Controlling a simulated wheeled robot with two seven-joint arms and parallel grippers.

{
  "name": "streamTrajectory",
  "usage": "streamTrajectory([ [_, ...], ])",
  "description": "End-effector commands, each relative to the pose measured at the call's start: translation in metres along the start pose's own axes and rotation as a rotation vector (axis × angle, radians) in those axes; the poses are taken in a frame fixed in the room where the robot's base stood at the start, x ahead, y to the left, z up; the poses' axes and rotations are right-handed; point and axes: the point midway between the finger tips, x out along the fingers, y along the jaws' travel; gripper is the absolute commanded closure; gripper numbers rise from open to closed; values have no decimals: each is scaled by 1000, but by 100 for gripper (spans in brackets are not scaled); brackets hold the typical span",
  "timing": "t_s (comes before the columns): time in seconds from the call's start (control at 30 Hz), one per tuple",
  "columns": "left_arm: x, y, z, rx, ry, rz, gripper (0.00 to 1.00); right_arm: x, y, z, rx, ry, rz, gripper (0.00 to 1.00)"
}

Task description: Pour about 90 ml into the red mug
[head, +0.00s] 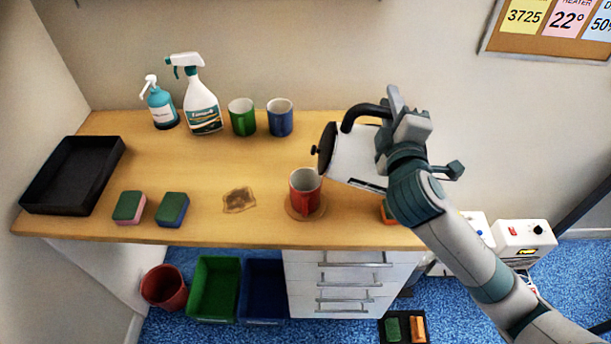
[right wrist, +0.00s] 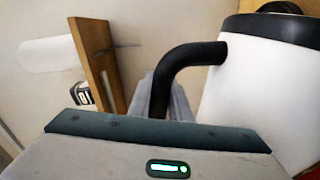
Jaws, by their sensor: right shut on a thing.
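The red mug (head: 304,192) stands upright on a round coaster (head: 316,214) near the counter's front edge. My right gripper (head: 392,135) is shut on the black handle of a white kettle (head: 354,155). The kettle is tilted well over to the left, its black lid end up and right of the mug. No stream of liquid shows, and the mug's fill level cannot be told. In the right wrist view the black handle (right wrist: 190,65) and the white kettle body (right wrist: 255,95) fill the right side. My left gripper is out of view.
A green mug (head: 242,118) and a blue mug (head: 280,118) stand at the back, beside a spray bottle (head: 202,105) and a pump bottle (head: 160,105). Two sponges (head: 129,207), a brown stain (head: 239,200) and a black tray (head: 112,160) lie leftward. The counter's middle (head: 200,160) is clear.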

Motion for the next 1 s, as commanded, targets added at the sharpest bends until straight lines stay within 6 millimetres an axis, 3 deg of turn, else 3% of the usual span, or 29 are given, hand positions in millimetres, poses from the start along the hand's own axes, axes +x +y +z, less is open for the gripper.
streamTrajectory([
  [1.0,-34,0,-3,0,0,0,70,0,14,-36,-124,1,6,100],
])
